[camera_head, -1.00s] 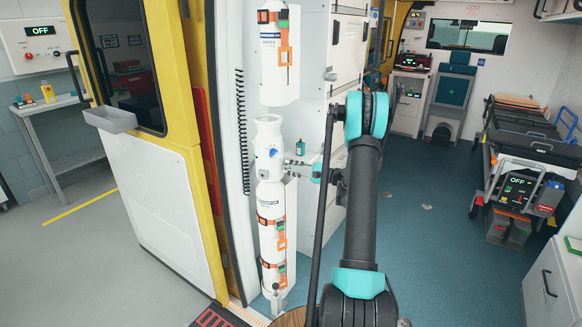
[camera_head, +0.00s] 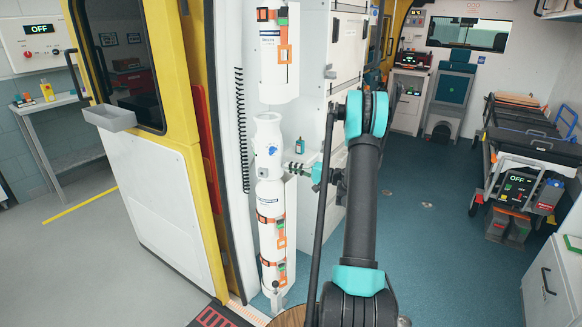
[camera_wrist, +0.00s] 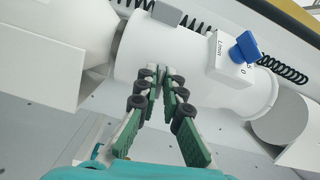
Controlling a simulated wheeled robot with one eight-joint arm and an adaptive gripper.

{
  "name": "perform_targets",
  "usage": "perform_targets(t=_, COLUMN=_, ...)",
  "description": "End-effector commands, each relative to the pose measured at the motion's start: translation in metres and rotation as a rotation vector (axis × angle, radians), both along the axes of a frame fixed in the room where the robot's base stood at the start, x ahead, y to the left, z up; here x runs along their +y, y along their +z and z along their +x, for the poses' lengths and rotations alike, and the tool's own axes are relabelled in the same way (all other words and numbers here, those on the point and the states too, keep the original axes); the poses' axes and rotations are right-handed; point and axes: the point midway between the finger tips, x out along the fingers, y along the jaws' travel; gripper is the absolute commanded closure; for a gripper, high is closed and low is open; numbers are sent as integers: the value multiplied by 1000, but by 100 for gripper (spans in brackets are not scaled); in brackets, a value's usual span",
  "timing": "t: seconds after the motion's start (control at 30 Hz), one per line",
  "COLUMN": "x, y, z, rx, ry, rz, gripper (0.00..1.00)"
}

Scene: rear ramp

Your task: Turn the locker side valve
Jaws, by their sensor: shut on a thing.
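The valve is a blue knob (camera_wrist: 246,46) on a white block with a dial marking, set on a white cylinder (camera_wrist: 135,55). In the head view the blue knob (camera_head: 272,150) is on the front of the cylinder beside the white locker. My gripper (camera_head: 291,166) reaches in from the right, just below and right of the knob. In the wrist view my gripper (camera_wrist: 161,75) has its green fingers drawn together in front of the cylinder, left of the knob and apart from it. What lies between the tips cannot be made out.
Orange-strapped cylinders (camera_head: 272,225) stand below, and another hangs above. A black coiled cord (camera_head: 239,130) runs along the left. The blue floor to the right is clear up to the stretcher (camera_head: 535,150).

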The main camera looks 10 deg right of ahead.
Motion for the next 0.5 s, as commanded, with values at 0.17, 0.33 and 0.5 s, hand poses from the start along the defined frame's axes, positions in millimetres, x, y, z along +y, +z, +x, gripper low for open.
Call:
perform_targets(t=0.17, x=2, y=2, z=1, rx=-53, ry=2, rz=-28, gripper=100)
perform_targets(t=0.33, x=3, y=2, z=1, rx=-75, ry=3, rz=-43, gripper=100)
perform_targets(t=0.5, x=3, y=2, z=1, rx=-80, ry=4, rz=-47, gripper=100)
